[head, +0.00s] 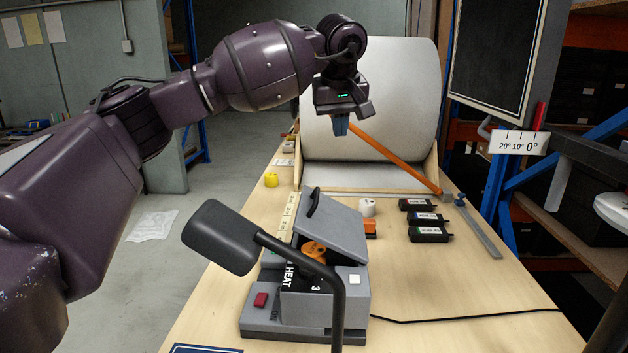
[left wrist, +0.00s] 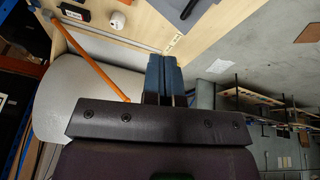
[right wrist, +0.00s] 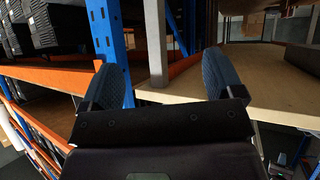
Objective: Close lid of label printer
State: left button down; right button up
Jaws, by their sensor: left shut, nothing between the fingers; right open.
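The label printer (head: 301,311) is a grey box on the wooden bench, with a red button and "HEAT" lettering on its front. Its grey lid (head: 333,229) is tilted up, and an orange spool (head: 313,250) shows beneath it. My left gripper (head: 341,126) is shut and empty, fingers down, above and behind the printer and apart from the lid. My right gripper (right wrist: 166,82) is open and empty, seen only in the right wrist view, facing shelving and a bench edge.
A black lamp-like head (head: 220,237) on a bent arm stands in front of the printer. A large white roll (head: 375,90) with an orange bar (head: 395,160) is behind. Black cartridges (head: 428,218) and a small white roll (head: 367,207) lie to the right. A cable runs right.

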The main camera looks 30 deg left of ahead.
pick_arm(q)
jog(key=s+a, duration=0.1)
jog(key=m+g+y, duration=0.1)
jog(key=m, duration=0.1)
send_near(318, 193)
jog(key=x, duration=0.6)
jog(key=shift+w, duration=0.15)
jog(key=shift+a+f, duration=0.15)
jog(key=shift+f, duration=0.25)
pick_arm(e)
jog(key=shift+s+d+f, duration=0.15)
jog(key=shift+s+f, duration=0.3)
jog(key=shift+s, duration=0.3)
pick_arm(q)
jog(key=shift+f, duration=0.1)
